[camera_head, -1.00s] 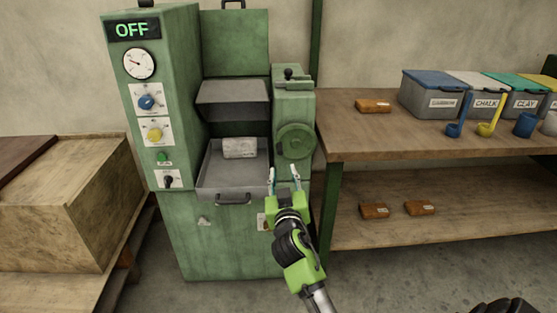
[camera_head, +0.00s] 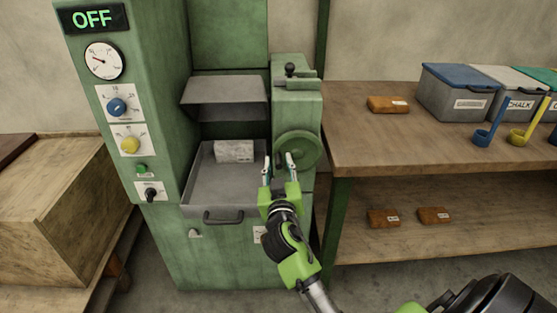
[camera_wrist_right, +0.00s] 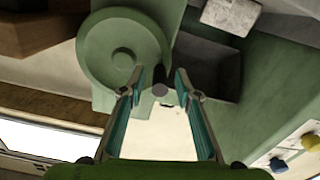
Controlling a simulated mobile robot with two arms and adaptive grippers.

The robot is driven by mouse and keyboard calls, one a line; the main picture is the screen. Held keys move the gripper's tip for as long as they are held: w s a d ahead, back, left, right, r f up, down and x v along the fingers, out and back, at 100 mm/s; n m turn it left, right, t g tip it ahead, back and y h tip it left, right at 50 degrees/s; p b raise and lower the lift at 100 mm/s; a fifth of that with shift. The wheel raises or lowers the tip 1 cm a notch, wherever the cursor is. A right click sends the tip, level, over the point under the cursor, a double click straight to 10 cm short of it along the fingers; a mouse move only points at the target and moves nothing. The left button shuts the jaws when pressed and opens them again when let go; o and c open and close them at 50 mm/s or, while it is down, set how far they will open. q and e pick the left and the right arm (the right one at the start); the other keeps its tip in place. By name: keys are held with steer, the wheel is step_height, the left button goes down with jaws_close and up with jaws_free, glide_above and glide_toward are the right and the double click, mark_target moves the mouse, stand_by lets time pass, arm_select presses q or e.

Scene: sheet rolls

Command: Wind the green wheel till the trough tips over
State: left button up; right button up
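The green wheel (camera_head: 299,150) is on the right front of the green machine. It also shows in the right wrist view (camera_wrist_right: 104,48). A small dark knob (camera_wrist_right: 160,90) at its rim shows between my fingers in that view. My right gripper (camera_head: 279,158) is open, its fingertips in front of the wheel's left edge. In the right wrist view the two fingers (camera_wrist_right: 160,72) stand apart on either side of the knob; I cannot tell if they touch it. The grey trough (camera_head: 210,192) lies left of the wheel, with a pale block (camera_head: 234,151) in it. My left gripper is not in view.
The machine's panel at the left has an OFF display (camera_head: 93,18), a gauge and knobs. A wooden shelf (camera_head: 400,140) at the right holds a brown packet (camera_head: 388,104), bins and scoops. A wooden crate (camera_head: 50,205) stands at the far left.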

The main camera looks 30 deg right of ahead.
steer(key=shift+a, duration=0.1)
jaws_close()
steer(key=shift+f+n, duration=0.3)
steer(key=shift+n, duration=0.2)
steer(key=shift+s+f+n, duration=0.1)
steer(key=shift+f+n, duration=0.05)
steer(key=shift+n, duration=0.25)
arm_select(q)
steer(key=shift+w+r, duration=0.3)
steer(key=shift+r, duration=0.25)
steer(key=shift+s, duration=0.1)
arm_select(e)
jaws_free()
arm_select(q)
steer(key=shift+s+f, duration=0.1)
